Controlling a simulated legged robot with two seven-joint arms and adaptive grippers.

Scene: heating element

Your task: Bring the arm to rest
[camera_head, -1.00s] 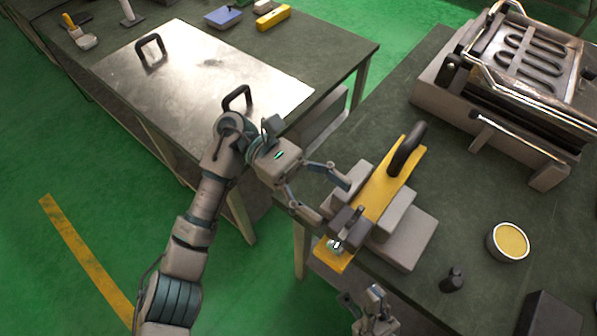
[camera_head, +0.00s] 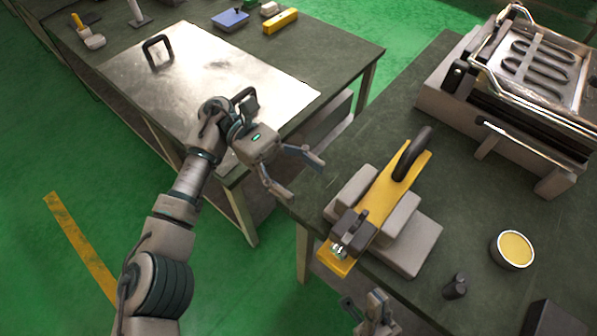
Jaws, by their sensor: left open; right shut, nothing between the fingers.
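My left gripper (camera_head: 303,176) is open and empty. It hangs near the gap between the two tables, to the left of the yellow tool and apart from it. My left arm (camera_head: 178,212) comes up from the bottom left. The yellow tool (camera_head: 388,196) has a black loop handle and rests on grey blocks (camera_head: 416,245) at the near edge of the right table. My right gripper (camera_head: 374,312) is at the bottom edge, only partly in view, below the front of that table.
The heating unit (camera_head: 525,75) with a coil plate stands at the upper right. A round yellow tin (camera_head: 513,250) and a small dark knob (camera_head: 455,286) lie on the right table. The left table holds a metal sheet (camera_head: 215,70) with two black handles.

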